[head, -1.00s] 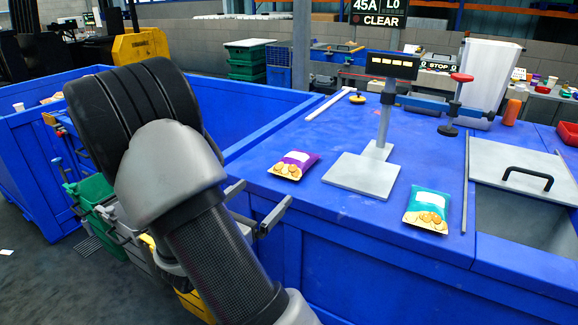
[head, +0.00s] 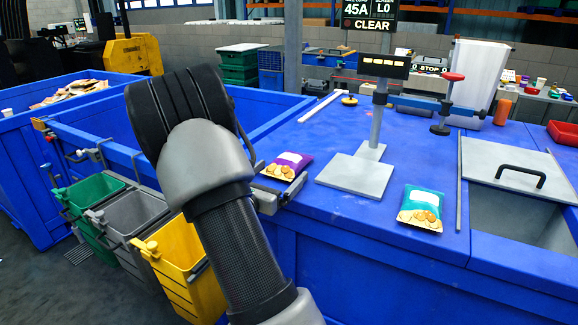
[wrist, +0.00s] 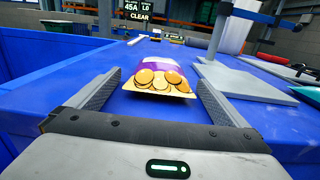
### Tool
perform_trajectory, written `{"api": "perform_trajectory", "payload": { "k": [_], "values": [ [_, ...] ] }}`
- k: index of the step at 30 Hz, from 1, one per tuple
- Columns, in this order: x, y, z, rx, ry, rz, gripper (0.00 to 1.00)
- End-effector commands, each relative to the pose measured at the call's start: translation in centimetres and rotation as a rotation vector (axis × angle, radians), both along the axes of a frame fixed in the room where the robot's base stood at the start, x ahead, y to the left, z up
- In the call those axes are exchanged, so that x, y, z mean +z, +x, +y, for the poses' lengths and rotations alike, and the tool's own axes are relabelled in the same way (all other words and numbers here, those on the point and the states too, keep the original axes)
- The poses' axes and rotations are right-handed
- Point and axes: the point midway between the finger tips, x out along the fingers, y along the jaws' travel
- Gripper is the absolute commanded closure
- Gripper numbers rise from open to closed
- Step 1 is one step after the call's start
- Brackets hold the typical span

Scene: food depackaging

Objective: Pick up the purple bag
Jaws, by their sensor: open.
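The purple bag (head: 288,165), with a white label and round cookies printed on it, lies on the blue counter (head: 330,215) near its left edge. In the wrist view the purple bag (wrist: 151,74) lies just ahead, between the lines of the two fingers. My gripper (wrist: 160,92) is open and empty, with one finger on each side of the bag's near end. In the head view my gripper (head: 280,197) is at the counter's edge, partly hidden behind my arm.
A teal bag (head: 421,208) lies to the right on the counter. A scale stand with a grey base plate (head: 355,175) stands close to the purple bag's right. A grey lid with a black handle (head: 521,176) is farther right. Green, grey and yellow bins (head: 185,262) hang below at left.

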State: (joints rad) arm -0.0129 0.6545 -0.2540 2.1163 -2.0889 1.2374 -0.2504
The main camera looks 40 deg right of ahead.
Motion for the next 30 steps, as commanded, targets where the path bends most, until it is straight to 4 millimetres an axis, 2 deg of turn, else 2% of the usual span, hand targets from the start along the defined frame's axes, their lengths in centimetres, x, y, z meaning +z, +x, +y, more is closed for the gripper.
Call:
{"api": "perform_trajectory", "payload": {
  "k": [5, 12, 14, 20, 23, 30],
  "values": [
    [0.0, 0.0, 0.0, 0.0, 0.0, 0.0, 0.02],
    [0.0, 0.0, 0.0, 0.0, 0.0, 0.0, 0.4],
    [0.0, 0.0, 0.0, 0.0, 0.0, 0.0, 0.49],
    [0.1, 0.0, 0.0, 0.0, -0.001, -0.001, 0.49],
    [0.9, 0.0, 0.0, 0.0, -0.001, -0.003, 0.49],
    [5.5, 0.0, 0.0, 0.001, -0.001, -0.006, 0.49]
  ]
}}
